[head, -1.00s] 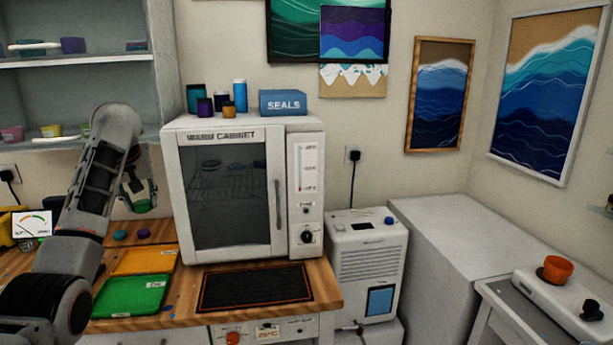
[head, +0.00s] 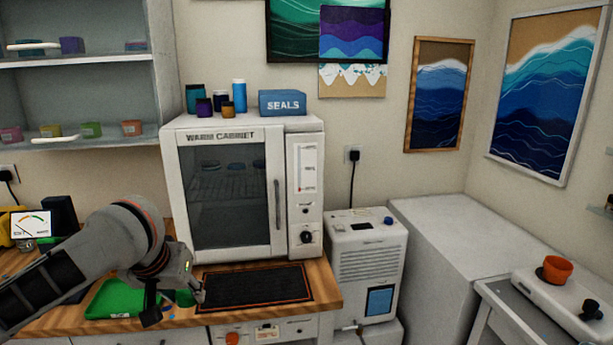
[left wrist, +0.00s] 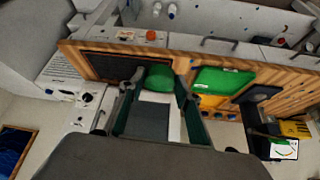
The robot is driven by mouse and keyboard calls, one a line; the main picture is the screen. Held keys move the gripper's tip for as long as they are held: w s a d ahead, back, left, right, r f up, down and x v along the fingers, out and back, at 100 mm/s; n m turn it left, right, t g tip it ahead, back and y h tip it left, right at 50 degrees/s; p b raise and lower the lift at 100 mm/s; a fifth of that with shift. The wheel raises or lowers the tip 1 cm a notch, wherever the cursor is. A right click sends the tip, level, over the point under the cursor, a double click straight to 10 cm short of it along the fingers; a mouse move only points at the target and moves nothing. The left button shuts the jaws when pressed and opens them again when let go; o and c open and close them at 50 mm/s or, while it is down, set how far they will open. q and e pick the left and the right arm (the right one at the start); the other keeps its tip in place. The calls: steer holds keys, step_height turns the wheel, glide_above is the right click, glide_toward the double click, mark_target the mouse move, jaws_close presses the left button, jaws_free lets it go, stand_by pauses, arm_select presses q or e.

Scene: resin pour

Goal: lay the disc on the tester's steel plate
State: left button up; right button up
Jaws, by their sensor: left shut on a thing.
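My left gripper (head: 177,303) is low over the front of the wooden bench, at the right end of the green tray. It is shut on a green disc (head: 186,298), which is partly hidden by the fingers. In the left wrist view the disc (left wrist: 158,77) sits between the two fingers (left wrist: 159,84). The tester, a yellow device (left wrist: 293,129) with a white dial, stands apart at the right of that view; its dial (head: 31,224) is at the far left in the head view. I cannot clearly make out its steel plate. My right gripper is out of view.
The green tray (head: 115,297) lies left of the gripper, and a black mat (head: 255,287) lies right of it. The warm cabinet (head: 225,133) stands behind. An orange tray (left wrist: 212,103) and a black block (left wrist: 260,93) lie toward the tester.

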arm_select(q)
steer(key=s+f, duration=0.6)
steer(key=s, duration=0.4)
steer(key=shift+f+m, duration=0.3)
steer(key=shift+s, duration=0.1)
